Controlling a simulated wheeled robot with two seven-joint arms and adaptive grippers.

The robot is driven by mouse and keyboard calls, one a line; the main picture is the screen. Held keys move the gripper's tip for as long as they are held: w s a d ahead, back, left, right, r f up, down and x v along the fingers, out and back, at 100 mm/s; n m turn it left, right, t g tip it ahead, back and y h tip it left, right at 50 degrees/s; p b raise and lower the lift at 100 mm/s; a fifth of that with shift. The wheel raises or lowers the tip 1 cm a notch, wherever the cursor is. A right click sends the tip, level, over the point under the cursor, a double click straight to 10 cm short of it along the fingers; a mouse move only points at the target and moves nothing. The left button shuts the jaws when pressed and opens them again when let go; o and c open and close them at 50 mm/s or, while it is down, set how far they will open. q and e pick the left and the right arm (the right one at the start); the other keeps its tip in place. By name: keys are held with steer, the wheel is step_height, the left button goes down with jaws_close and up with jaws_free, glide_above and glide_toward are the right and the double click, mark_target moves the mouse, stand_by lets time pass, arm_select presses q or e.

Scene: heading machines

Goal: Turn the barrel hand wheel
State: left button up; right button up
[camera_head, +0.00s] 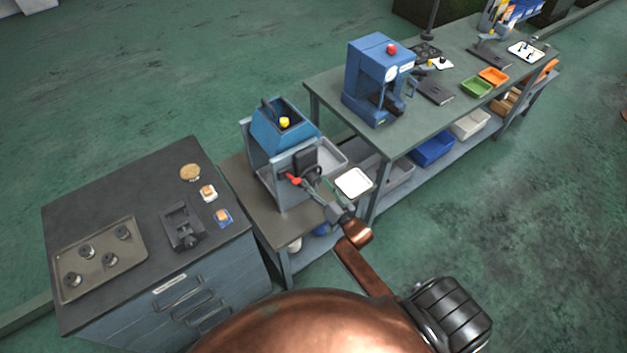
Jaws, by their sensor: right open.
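A small machine with a blue hopper top and a grey box body (285,165) stands on a low bench between the cabinet and the long table. A dark round part, which looks like the hand wheel (304,160), is on its front right side. A red handle (292,179) sticks out just left of it. My right gripper (311,178) is open at the front of the machine, just below the dark wheel and right of the red handle. I cannot tell whether its fingers touch the wheel. The gripper hides part of the machine's front. My left gripper is not in view.
A white tray (353,183) lies right of my right gripper. A grey cabinet (90,205) with a vise (182,226) stands at left. The long table (420,125) at right holds a blue press (373,82) and green and orange trays. The floor at right is clear.

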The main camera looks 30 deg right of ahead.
steer(key=shift+w, duration=0.9)
steer(key=shift+c, duration=0.3)
steer(key=c, duration=1.1)
